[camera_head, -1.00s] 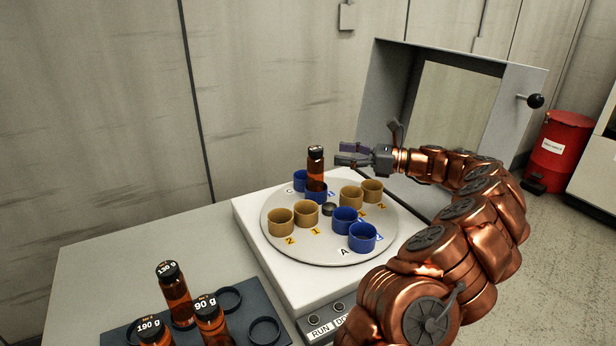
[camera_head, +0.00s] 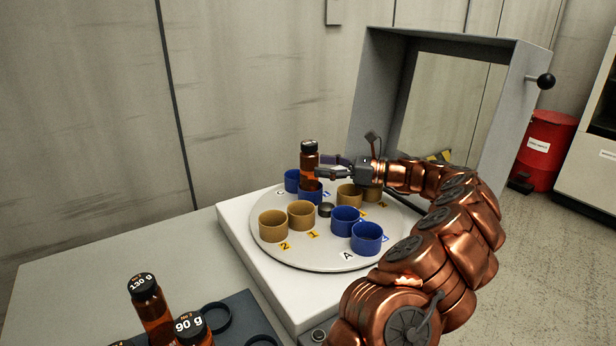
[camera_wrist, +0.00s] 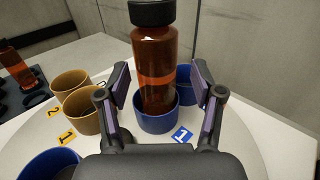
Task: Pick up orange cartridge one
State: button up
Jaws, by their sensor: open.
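An amber-orange bottle (camera_head: 308,172) with a black cap stands upright in a blue cup (camera_head: 311,193) on the round turntable (camera_head: 290,258). I cannot read a number on it. It fills the middle of the wrist view (camera_wrist: 155,65), its lower end inside the blue cup (camera_wrist: 155,120). My gripper (camera_head: 325,166) is open. In the wrist view its two fingers stand on either side of the bottle, with a gap showing on each side. The cup hides the bottle's base.
Ochre cups (camera_head: 273,225) and blue cups (camera_head: 366,238) stand around the turntable, with number tags. More amber bottles (camera_head: 150,312) stand in a dark rack at the front left. A grey frame (camera_head: 372,95) rises behind. The left tabletop is bare.

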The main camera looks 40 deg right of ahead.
jog(key=x, duration=0.6)
jog(key=shift+a+b, duration=0.35)
jog(key=shift+a, duration=0.05)
jog(key=shift+w+f, duration=0.1)
grip_shut()
dwell(0.3)
